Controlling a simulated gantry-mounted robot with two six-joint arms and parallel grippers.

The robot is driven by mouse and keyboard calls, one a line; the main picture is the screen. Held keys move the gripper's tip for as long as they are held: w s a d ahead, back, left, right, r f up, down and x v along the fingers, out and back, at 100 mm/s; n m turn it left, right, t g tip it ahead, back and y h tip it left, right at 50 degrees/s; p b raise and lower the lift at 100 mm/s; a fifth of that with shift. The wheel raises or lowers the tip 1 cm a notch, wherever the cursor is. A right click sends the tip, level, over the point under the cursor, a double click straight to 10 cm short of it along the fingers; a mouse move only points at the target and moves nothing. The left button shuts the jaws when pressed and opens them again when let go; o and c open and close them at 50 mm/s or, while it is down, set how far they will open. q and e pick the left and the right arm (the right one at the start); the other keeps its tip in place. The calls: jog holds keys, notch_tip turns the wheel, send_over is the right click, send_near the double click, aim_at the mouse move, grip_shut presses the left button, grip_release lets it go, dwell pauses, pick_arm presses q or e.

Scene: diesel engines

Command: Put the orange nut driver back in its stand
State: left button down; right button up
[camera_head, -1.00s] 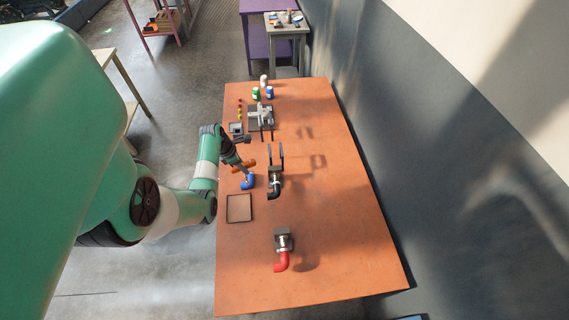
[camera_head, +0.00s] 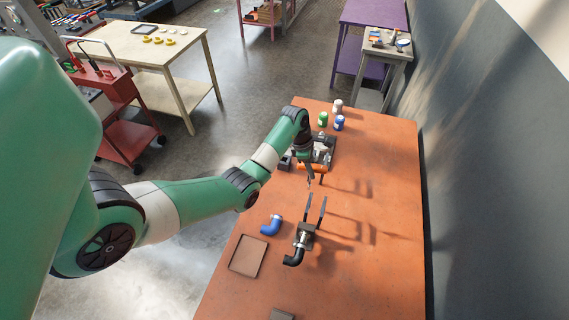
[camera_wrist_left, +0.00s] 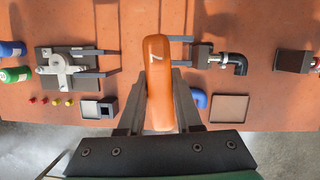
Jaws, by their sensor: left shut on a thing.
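The orange nut driver (camera_wrist_left: 158,85) is held between the two fingers of my left gripper (camera_wrist_left: 158,105), and its handle fills the middle of the left wrist view. My right gripper is not in view.
A grey metal fixture (camera_wrist_left: 62,68) stands near the small box. Cans (camera_head: 323,119) stand at the back. The table's right side is clear.

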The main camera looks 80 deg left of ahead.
pick_arm(q)
jog(key=w+d+m, duration=0.1)
jog(key=w+d, duration=0.2)
jog(key=d, duration=0.1)
notch_tip(320, 180, down, 16)
jog(key=b, duration=1.6)
jog(key=shift+s+d, duration=0.15)
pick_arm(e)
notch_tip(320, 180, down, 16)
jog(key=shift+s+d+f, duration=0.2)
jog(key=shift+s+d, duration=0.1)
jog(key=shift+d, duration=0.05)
pick_arm(q)
jog(key=shift+f, duration=0.4)
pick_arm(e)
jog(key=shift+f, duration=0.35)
pick_arm(q)
jog(key=shift+f+b, duration=0.3)
jog(key=shift+b, duration=0.25)
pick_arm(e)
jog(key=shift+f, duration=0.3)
pick_arm(q)
jog(key=shift+c, duration=0.8)
grip_release()
